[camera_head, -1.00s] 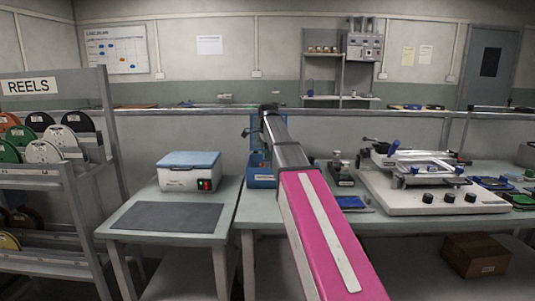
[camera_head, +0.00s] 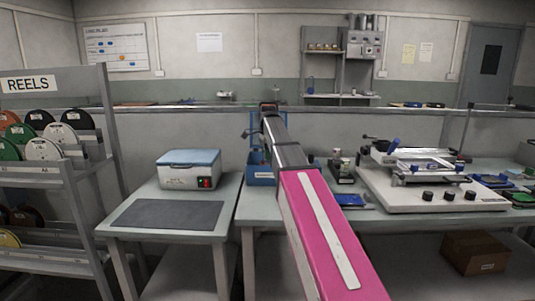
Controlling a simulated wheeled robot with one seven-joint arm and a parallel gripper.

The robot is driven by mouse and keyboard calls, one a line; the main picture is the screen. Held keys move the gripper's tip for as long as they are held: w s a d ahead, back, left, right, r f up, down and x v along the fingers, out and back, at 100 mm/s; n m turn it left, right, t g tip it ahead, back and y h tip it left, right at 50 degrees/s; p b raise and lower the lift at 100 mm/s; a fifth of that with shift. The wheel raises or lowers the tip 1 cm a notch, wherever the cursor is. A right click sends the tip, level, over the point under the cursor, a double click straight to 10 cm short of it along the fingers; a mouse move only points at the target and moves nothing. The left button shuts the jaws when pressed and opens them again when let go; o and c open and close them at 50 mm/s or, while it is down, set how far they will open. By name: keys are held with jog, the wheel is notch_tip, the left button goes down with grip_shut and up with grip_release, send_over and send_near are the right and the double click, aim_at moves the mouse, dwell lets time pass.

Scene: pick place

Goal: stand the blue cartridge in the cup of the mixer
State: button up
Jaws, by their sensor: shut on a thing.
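My arm reaches from the bottom of the view up and away over the tables, with a pink section nearest me. It covers what lies behind its far end, and my gripper's fingers do not show. The blue cartridge cannot be made out. A white box with a blue lid and a red switch (camera_head: 188,170) stands on the left table and may be the mixer; its lid looks shut. I see no cup. A small dark stand with upright pieces (camera_head: 342,169) is on the right table, just right of my arm.
A dark mat (camera_head: 167,215) lies in front of the white box. A blue bin (camera_head: 260,176) is partly behind my arm. A large white machine with black knobs (camera_head: 430,196) fills the right table. A reel rack (camera_head: 85,165) stands at the left and a cardboard box (camera_head: 475,252) sits low at right.

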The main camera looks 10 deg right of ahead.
dwell(0.4)
jog(key=o, duration=1.2)
jog(key=shift+c, duration=0.2)
jog(key=shift+f, duration=0.1)
jog(key=c, duration=0.4)
jog(key=shift+o, duration=0.2)
jog(key=shift+r, duration=3.55)
